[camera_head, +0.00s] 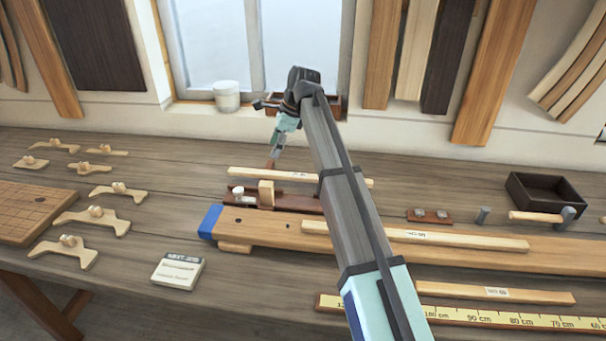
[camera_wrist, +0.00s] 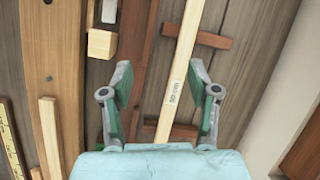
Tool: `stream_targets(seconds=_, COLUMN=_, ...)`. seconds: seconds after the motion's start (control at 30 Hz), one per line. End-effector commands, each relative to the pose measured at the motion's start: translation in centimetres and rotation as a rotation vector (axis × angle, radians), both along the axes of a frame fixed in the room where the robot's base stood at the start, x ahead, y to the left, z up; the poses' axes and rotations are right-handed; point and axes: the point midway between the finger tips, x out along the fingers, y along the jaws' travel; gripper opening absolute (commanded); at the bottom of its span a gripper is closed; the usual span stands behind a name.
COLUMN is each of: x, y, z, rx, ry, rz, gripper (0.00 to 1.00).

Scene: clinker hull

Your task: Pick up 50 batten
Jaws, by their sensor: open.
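A pale batten (camera_wrist: 178,70) with a label reading "50 cm" runs between the two fingers of my gripper (camera_wrist: 160,76) in the wrist view. The fingers are open and apart from it on both sides. In the head view this batten (camera_head: 240,174) lies at the back of the bench, its middle partly behind my arm. My gripper (camera_head: 273,158) points down above its left part. In the wrist view the batten lies across reddish-brown cross pieces (camera_wrist: 197,38).
A brown tool with a pale block (camera_head: 266,193) lies just in front of the batten. A blue-ended plank (camera_head: 212,220) carries another labelled batten (camera_head: 460,239). A shorter labelled batten (camera_head: 530,294) and a yellow ruler (camera_head: 460,316) lie nearer. The window wall stands behind.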

Motion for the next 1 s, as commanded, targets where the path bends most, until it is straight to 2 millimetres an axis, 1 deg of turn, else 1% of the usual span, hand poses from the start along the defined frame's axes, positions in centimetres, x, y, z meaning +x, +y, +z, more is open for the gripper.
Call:
stream_targets(seconds=0.03, x=0.9, y=-2.2, z=0.7, rx=0.000, ry=0.012, rz=-0.038, gripper=0.60)
stream_targets(seconds=0.1, x=1.8, y=-4.9, z=1.2, rx=0.000, ry=0.031, rz=-0.087, gripper=0.60)
stream_targets(seconds=0.2, x=2.6, y=-8.0, z=1.8, rx=0.001, ry=0.054, rz=-0.144, gripper=0.60)
stream_targets(seconds=0.3, x=3.2, y=-10.3, z=2.2, rx=0.002, ry=0.071, rz=-0.186, gripper=0.60)
stream_targets(seconds=0.4, x=3.5, y=-11.7, z=2.3, rx=0.003, ry=0.082, rz=-0.212, gripper=0.60)
stream_targets(seconds=0.53, x=3.5, y=-12.1, z=1.9, rx=0.002, ry=0.087, rz=-0.223, gripper=0.60)
stream_targets(seconds=0.67, x=3.5, y=-11.4, z=0.3, rx=0.002, ry=0.089, rz=-0.223, gripper=0.60)
stream_targets(seconds=1.0, x=3.7, y=-8.9, z=-5.8, rx=0.001, ry=0.089, rz=-0.223, gripper=0.60)
